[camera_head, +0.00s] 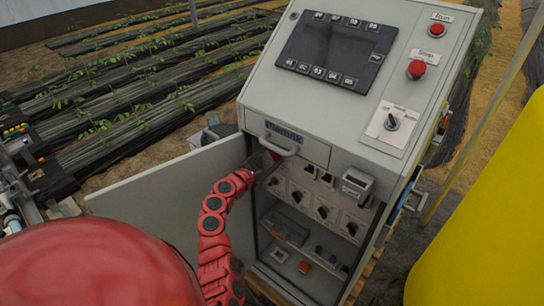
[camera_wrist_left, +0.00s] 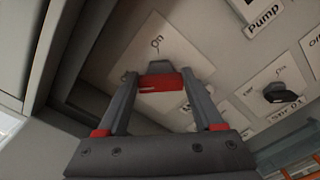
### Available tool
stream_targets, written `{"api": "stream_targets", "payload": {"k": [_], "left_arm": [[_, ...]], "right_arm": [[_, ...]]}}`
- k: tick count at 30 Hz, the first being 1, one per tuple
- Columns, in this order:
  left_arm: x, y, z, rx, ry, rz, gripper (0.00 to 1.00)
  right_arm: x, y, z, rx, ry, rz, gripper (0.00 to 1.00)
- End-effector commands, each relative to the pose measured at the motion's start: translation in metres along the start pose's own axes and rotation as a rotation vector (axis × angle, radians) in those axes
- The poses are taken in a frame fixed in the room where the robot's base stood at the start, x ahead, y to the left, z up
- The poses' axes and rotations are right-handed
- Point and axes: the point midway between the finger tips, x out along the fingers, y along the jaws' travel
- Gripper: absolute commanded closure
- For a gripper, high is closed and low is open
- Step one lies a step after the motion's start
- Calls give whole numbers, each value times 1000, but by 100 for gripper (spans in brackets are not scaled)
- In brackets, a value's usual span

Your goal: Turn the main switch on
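The main switch has a dark body and a red handle (camera_wrist_left: 160,83) on a pale plate (camera_wrist_left: 185,45) marked "On" in the left wrist view. My left gripper (camera_wrist_left: 160,78) has one finger on each side of the red handle, which fills the gap; the fingers appear shut on it. In the head view my left gripper (camera_head: 268,160) reaches into the upper left of the open lower compartment of the grey cabinet (camera_head: 245,100) and hides the switch. The handle's exact angle is hard to read. My right gripper is in neither view.
Several dark rotary knobs (camera_head: 323,212) share the recessed panel. A cabinet handle (camera_head: 281,147) sits just above my gripper. The open door (camera_head: 165,195) stands left of my arm. A selector (camera_head: 391,122) and red button (camera_head: 416,69) are higher. A large yellow body (camera_head: 490,220) fills the right.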

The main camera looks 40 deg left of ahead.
Motion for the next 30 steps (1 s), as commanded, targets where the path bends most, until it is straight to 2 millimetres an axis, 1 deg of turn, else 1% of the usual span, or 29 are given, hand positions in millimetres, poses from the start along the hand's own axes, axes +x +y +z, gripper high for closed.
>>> {"api": "stream_targets", "payload": {"k": [1,5,6,7,13,17,23,30], "left_arm": [[0,0,0,0,0,1,54],[0,0,0,0,0,1,77],[0,0,0,0,0,1,85],[0,0,0,0,0,1,87],[0,0,-1,16,0,1,87],[0,-2,-2,57,-1,1,87],[0,-6,-4,177,-1,-1,87],[0,-10,-6,395,-1,0,87]], "right_arm": [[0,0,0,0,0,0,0],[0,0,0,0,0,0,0],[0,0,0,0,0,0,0],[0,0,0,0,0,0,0],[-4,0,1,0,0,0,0],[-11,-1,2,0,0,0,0],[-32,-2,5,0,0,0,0],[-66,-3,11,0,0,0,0]]}}
